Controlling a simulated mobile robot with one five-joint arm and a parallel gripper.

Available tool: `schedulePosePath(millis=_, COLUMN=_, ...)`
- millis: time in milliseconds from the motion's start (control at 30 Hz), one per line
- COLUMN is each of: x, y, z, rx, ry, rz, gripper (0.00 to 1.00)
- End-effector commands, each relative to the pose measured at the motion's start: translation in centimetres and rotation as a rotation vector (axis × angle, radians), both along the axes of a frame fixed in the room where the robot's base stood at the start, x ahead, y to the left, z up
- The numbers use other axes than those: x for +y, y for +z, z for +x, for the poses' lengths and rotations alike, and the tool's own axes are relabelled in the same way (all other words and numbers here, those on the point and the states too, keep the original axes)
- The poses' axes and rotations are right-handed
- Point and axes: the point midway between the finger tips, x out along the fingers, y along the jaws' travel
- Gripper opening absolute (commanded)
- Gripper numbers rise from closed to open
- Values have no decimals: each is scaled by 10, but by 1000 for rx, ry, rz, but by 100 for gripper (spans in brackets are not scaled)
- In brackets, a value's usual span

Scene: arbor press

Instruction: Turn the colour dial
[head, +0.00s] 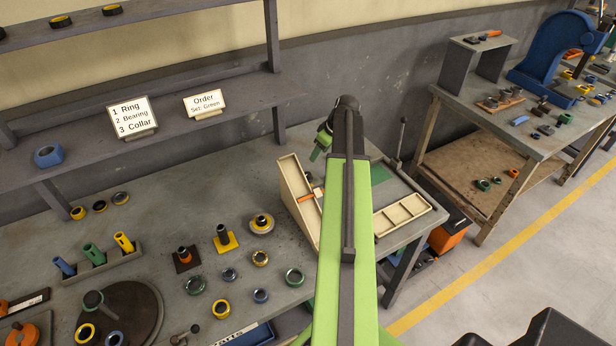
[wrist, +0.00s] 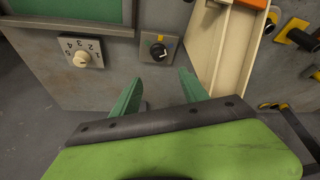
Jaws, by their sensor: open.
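The colour dial (wrist: 158,51) shows in the wrist view as a black knob with a pale pointer mark on a small grey plate. In the head view my gripper (head: 320,145) is over the right end of the bench, and my arm hides the dial there. The order card (head: 205,103) on the shelf reads "Set: Green".
A second dial (wrist: 82,59), cream with numbers around it, is left of the colour dial. A green panel (wrist: 85,10) is above it. A cream tray (wrist: 222,50) is close on the right. Several rings and collars lie on the bench (head: 160,230).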

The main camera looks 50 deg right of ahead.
Motion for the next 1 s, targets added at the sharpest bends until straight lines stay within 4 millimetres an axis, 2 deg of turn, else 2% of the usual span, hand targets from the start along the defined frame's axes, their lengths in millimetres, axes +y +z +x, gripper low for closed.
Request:
schedulePosePath(millis=33, x=-1, y=-19, z=3, rx=0, ry=-1, rz=0, gripper=52)
schedulePosePath(millis=100, x=-2, y=-33, z=8, rx=0, ry=-3, rz=0, gripper=52)
schedulePosePath(millis=600, x=-2, y=-132, z=47, rx=0, ry=-8, rz=-1, gripper=52)
schedulePosePath(millis=733, x=-1, y=-141, z=52, rx=0, ry=-9, rz=-1, gripper=52)
schedulePosePath(millis=1000, x=-1, y=-138, z=52, rx=0, ry=-10, rz=0, gripper=51)
